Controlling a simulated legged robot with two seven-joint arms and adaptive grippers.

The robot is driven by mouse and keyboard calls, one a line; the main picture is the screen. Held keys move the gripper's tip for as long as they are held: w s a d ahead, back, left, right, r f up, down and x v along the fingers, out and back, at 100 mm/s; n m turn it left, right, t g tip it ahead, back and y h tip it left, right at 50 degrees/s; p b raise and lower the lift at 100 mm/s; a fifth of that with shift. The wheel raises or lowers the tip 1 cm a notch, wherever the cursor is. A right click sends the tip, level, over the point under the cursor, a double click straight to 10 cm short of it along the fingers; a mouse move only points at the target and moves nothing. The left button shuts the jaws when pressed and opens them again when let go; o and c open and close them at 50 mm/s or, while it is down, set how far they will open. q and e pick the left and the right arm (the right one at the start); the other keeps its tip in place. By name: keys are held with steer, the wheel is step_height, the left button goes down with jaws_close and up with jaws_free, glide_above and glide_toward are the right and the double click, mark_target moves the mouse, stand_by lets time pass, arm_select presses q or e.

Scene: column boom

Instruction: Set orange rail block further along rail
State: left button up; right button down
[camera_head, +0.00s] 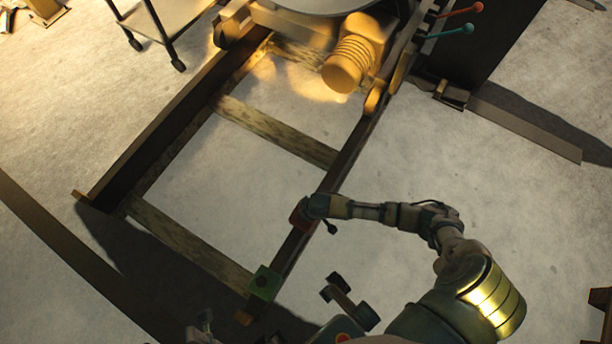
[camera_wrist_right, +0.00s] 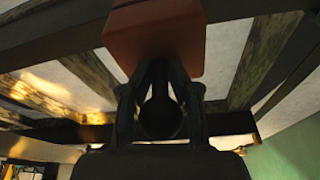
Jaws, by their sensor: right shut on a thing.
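The orange rail block (camera_wrist_right: 155,38) looks red-orange and fills the top middle of the right wrist view. In the head view only a small part of it (camera_head: 299,217) shows at the right-hand rail (camera_head: 345,165), mostly behind my wrist. My right gripper (camera_wrist_right: 160,75) is shut on the block, both fingers against its near side. I cannot tell whether the block rests on the rail or is just above it.
A green block (camera_head: 264,283) sits near the rail's lower end. Wooden sleepers (camera_head: 275,131) join it to the left rail (camera_head: 155,140). A machine with a yellow ribbed cylinder (camera_head: 348,66) stands on the rails at the top. Floor between the sleepers is clear.

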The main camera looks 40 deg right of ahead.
steer(key=shift+w+r, duration=0.1)
stand_by(0.3)
steer(key=shift+f+b, duration=0.35)
steer(key=shift+f, duration=0.6)
steer(key=shift+f, duration=0.1)
steer(key=c, duration=0.7)
jaws_free()
steer(key=shift+c, duration=0.2)
steer(key=v, duration=1.2)
steer(key=shift+d, duration=0.1)
